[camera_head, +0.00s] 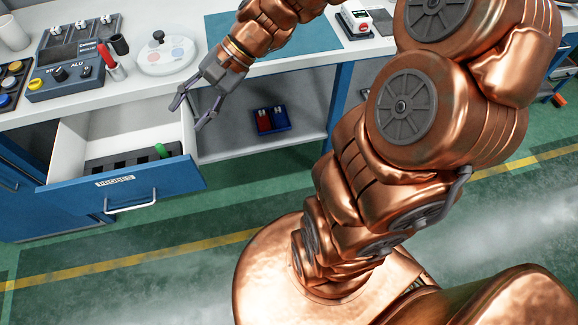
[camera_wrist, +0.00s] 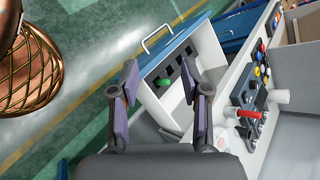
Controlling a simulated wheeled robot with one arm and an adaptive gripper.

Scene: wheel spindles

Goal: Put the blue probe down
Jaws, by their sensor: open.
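My gripper (camera_head: 188,113) is open beside the right wall of the pulled-out drawer, with nothing visible between its fingers. In the wrist view its two fingers (camera_wrist: 158,68) stand wide apart with the drawer beyond them. The drawer (camera_head: 70,170) has a blue front, white walls and a label that seems to read PROBES. Inside near its front is a black slotted rack (camera_head: 105,163). A green-ended probe (camera_head: 162,150) stands at the rack's right end; it also shows in the wrist view (camera_wrist: 163,84). I cannot make out a blue probe in either view.
The counter above holds a grey control unit (camera_head: 62,85), a red-handled tool (camera_head: 110,65), a white round plate (camera_head: 168,57) and a teal mat (camera_head: 285,38). Open floor lies before the drawer.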

